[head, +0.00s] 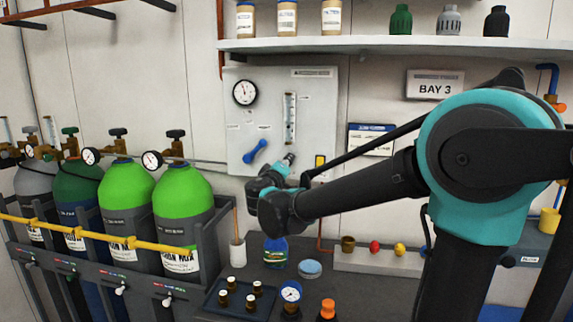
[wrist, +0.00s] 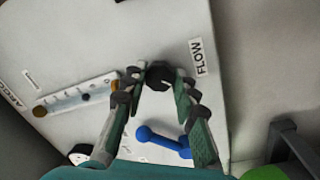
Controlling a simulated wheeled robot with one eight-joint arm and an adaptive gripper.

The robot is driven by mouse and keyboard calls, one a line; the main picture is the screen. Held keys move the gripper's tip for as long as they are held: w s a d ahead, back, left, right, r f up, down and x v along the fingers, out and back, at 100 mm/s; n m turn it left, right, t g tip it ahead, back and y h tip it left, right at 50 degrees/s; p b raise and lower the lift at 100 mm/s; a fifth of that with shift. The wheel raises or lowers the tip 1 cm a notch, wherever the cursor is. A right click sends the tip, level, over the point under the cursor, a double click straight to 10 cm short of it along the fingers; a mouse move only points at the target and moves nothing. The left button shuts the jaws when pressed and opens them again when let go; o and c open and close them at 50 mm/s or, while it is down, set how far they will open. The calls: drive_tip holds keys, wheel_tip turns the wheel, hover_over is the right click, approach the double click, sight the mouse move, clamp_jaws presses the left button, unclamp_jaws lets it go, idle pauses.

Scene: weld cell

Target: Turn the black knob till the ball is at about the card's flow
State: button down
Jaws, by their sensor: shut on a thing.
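My gripper (wrist: 157,82) is shut on the black knob (wrist: 160,72), beside the FLOW label (wrist: 199,58) in the wrist view. The fingers hide part of the knob. In the head view my gripper (head: 287,162) reaches the grey panel (head: 240,112), and the knob is hidden behind it. The clear flow tube (head: 290,118) is upright on the panel, above the gripper; it lies slanted in the wrist view (wrist: 75,97). I cannot make out the ball in it. A blue-headed card (head: 371,138) hangs to the right of the panel, its writing too small to read.
A blue lever (head: 254,151) and a round gauge (head: 245,93) are on the panel, left of the tube. Green gas cylinders (head: 183,195) stand at the left behind a yellow bar. A shelf (head: 390,45) runs above. Bottles and small parts stand on the bench below.

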drive_tip(key=shift+n+t+y, duration=0.15)
drive_tip(key=shift+n+y, duration=0.2)
drive_tip(key=shift+n, duration=2.1)
drive_tip(key=shift+n+t+y, duration=0.15)
drive_tip(key=shift+n+y, duration=0.2)
drive_tip(key=shift+n, duration=2.1)
drive_tip(key=c, duration=1.2)
unclamp_jaws()
drive_tip(key=s, duration=0.4)
drive_tip(key=s+a, duration=0.1)
drive_tip(key=s, duration=0.3)
drive_tip(key=s+a+f, duration=0.1)
drive_tip(key=s, duration=0.3)
